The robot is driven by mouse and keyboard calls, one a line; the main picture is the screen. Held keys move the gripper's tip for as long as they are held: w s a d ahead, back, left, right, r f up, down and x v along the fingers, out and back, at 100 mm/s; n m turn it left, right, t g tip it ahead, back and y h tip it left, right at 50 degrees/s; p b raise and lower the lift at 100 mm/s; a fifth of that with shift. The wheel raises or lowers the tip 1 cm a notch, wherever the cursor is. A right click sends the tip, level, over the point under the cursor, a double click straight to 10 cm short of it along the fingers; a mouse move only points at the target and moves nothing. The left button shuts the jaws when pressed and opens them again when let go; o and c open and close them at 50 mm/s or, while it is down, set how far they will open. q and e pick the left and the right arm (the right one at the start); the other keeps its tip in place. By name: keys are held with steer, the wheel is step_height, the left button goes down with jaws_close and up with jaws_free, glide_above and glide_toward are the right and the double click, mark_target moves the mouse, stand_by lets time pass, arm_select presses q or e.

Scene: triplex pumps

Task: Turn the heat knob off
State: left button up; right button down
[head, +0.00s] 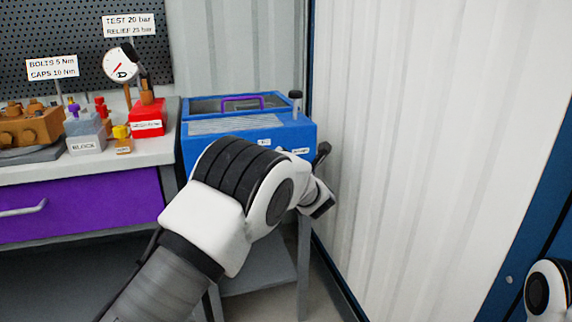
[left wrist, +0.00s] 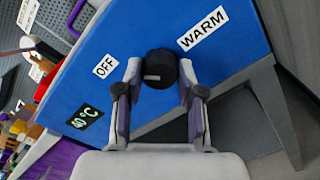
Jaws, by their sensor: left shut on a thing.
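The blue heated unit (head: 250,135) stands right of the bench in the head view; its blue front panel (left wrist: 115,45) fills much of the left wrist view. On that panel is a round black heat knob (left wrist: 161,62) with a short pale mark on its face. An OFF label (left wrist: 105,66) lies to its left and a WARM label (left wrist: 203,29) to its upper right. My left gripper (left wrist: 160,72) is shut on the knob, one finger on each side. In the head view my arm hides the knob. My right gripper is out of view.
A 40 °C display (left wrist: 85,117) is on the panel below OFF. The unit's top has a purple handle (head: 242,103) and a dark upright post (head: 296,104). The bench with pump parts (head: 30,125) stands left; a pale corrugated wall (head: 430,130) rises right.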

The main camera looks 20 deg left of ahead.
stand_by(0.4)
arm_select(q)
steer(key=o, duration=1.1)
steer(key=shift+o, duration=0.2)
step_height(320, 180, up, 10)
steer(key=shift+f, duration=0.1)
